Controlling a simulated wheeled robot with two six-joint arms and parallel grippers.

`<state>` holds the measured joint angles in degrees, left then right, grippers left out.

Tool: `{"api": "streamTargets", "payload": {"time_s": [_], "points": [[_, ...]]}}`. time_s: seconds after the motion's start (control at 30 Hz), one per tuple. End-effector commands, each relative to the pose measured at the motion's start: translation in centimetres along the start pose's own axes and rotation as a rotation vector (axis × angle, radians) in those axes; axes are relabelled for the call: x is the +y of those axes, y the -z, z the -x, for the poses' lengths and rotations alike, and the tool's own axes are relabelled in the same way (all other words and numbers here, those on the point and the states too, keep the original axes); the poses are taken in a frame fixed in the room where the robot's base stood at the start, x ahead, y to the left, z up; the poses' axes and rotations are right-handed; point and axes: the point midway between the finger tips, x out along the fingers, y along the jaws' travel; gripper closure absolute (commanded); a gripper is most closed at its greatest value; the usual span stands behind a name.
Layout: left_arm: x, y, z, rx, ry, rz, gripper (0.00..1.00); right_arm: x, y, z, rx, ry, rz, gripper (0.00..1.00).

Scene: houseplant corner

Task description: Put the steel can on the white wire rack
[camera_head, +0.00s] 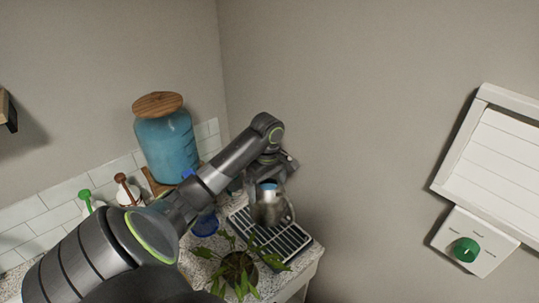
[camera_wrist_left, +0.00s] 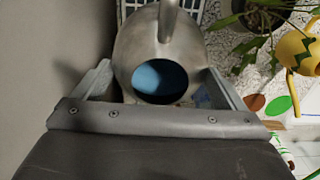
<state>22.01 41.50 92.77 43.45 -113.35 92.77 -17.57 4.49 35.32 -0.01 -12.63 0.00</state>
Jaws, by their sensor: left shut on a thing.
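The steel can (camera_head: 268,210) is a grey metal can with a handle and a blue patch in its top opening. My left gripper (camera_head: 277,172) is shut on it and holds it upright or nearly so. In the left wrist view the can (camera_wrist_left: 160,45) sits between the two fingers of the gripper (camera_wrist_left: 160,88). The white wire rack (camera_head: 297,240) lies on the counter, behind and below the can in the head view. Its grid also shows in the left wrist view (camera_wrist_left: 128,8). I cannot tell whether the can touches it. My right gripper is not in view.
A leafy potted plant (camera_head: 238,268) stands close in front of the rack. The wall bounds the rack's far side.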

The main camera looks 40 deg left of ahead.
Motion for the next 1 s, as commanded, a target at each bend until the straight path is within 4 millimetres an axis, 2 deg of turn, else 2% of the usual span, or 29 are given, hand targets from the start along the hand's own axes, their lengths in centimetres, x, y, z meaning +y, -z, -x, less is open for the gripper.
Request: {"api": "streamTargets", "payload": {"time_s": [0.1, 0.37, 0.6, 0.87, 0.9, 1.0], "points": [[0.0, -0.1, -1.5, -0.002, 0.002, 0.001, 0.78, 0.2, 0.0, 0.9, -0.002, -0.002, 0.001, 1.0], [0.0, 0.0, -3.7, -0.001, 0.001, 0.002, 0.78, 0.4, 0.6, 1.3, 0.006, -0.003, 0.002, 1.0], [0.1, -0.1, -6.4, -0.001, -0.001, 0.001, 0.78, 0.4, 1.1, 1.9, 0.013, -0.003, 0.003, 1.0], [0.1, 0.0, -6.7, 0.001, -0.001, 0.0, 0.78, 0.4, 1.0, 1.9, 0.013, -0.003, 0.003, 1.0], [-0.1, 0.0, -6.9, -0.001, 0.002, 0.001, 0.02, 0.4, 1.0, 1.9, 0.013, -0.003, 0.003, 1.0], [-0.1, 0.0, -6.9, -0.001, 0.002, 0.001, 0.0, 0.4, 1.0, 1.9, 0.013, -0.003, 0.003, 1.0]]}}
